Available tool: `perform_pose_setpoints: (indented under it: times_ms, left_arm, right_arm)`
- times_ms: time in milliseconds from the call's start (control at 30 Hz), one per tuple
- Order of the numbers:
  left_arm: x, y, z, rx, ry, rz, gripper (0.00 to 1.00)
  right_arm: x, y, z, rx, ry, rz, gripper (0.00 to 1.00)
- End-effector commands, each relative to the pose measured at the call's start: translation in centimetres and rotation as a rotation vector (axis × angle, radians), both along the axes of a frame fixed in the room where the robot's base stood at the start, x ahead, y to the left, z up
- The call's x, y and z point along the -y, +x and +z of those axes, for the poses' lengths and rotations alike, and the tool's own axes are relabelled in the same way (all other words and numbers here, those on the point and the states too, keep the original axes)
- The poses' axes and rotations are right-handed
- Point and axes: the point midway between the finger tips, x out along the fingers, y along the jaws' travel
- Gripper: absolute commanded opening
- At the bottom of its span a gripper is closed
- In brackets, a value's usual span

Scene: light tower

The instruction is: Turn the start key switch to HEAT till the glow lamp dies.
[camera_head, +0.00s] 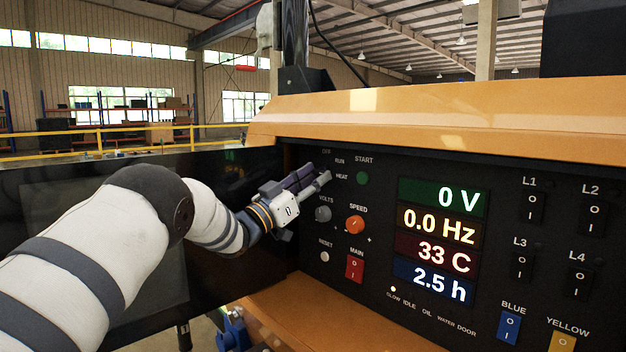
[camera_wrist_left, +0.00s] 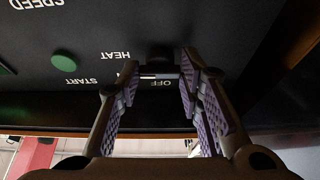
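The start key switch shows in the left wrist view (camera_wrist_left: 159,70) as a dark knob with a small pale mark, among the OFF and HEAT labels. My left gripper (camera_head: 318,182) is at the switch on the upper left of the black panel. In the left wrist view its purple-padded fingers (camera_wrist_left: 160,82) stand on both sides of the knob and appear closed on it. In the head view the fingers hide the switch, and its exact setting is hard to tell. My right gripper is not in view.
Close by are the green START button (camera_head: 362,178), the grey VOLTS knob (camera_head: 323,214), the orange SPEED knob (camera_head: 355,224) and the red MAIN switch (camera_head: 355,267). The displays (camera_head: 440,230) read 0 V, 0.0 Hz, 33 C and 2.5 h. An open dark door stands left.

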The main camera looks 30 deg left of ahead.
Motion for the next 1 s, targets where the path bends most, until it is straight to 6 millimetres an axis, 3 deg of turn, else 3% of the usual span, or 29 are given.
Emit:
perform_pose_setpoints:
  times_ms: [33,100,467,800,1000]
  left_arm:
    - [0.0,0.0,0.0,0.0,0.002,0.001,0.42]
    - [0.0,0.0,0.0,-0.001,0.001,0.0,0.53]
    - [-0.3,-0.7,-0.3,-0.002,-0.002,0.001,0.53]
    - [-3.0,-8.2,-3.6,-0.002,-0.003,0.003,0.53]
    - [-3.7,-10.3,-4.5,0.0,0.0,0.001,0.53]
  right_arm:
    - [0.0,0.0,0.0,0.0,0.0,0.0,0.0]
    - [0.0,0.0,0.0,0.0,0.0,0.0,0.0]
    - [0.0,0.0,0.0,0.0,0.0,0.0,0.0]
    - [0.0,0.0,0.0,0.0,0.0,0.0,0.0]
    - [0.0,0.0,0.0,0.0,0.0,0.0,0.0]
